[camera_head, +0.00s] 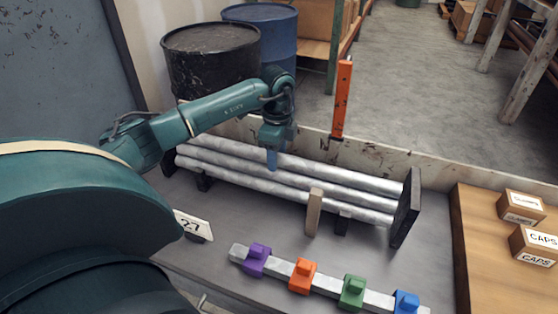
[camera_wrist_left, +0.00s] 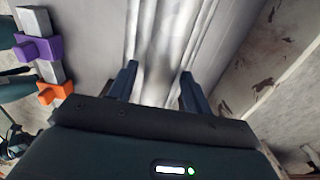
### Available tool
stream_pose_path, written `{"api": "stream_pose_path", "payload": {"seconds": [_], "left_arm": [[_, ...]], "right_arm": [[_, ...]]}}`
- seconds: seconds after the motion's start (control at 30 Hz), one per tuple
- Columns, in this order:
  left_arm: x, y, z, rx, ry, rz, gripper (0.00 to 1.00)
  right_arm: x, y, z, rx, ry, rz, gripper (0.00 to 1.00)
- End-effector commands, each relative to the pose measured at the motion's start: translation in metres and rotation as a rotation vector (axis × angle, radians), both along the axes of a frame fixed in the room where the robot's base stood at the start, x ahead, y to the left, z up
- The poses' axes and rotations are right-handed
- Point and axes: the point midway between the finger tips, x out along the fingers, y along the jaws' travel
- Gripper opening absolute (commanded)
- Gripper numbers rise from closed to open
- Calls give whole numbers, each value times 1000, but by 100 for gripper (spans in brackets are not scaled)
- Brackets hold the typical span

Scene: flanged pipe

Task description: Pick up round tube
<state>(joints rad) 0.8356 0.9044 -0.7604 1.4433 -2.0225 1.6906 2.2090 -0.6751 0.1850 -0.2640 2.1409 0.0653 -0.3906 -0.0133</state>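Three round silver tubes (camera_head: 290,180) lie side by side, lengthwise on a rack on the grey table, with a dark end plate (camera_head: 405,208) at their right end. My left gripper (camera_head: 272,165) points down at the tubes, near the middle of the far one, and hides a small part of it. In the left wrist view my left gripper (camera_wrist_left: 158,88) has its two fingers apart, with a shiny tube (camera_wrist_left: 160,65) showing between them. I cannot tell whether the fingers touch it. My right gripper is in neither view.
A square bar with purple, orange, green and blue clamps (camera_head: 302,275) lies in front. A wooden upright (camera_head: 313,212) stands before the tubes. An orange post (camera_head: 342,100) rises behind the low wall. A wooden surface with small boxes (camera_head: 535,243) is at right.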

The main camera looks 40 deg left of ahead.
Motion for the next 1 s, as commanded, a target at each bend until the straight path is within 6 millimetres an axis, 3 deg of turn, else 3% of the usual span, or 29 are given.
{"api": "stream_pose_path", "payload": {"seconds": [0.6, 1.0], "left_arm": [[0, 0, 0, 1, 1, 0, 0], [1, 0, 5, 0, -3, 0, 0]], "right_arm": [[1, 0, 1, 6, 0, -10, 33], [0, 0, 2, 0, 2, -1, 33]]}}
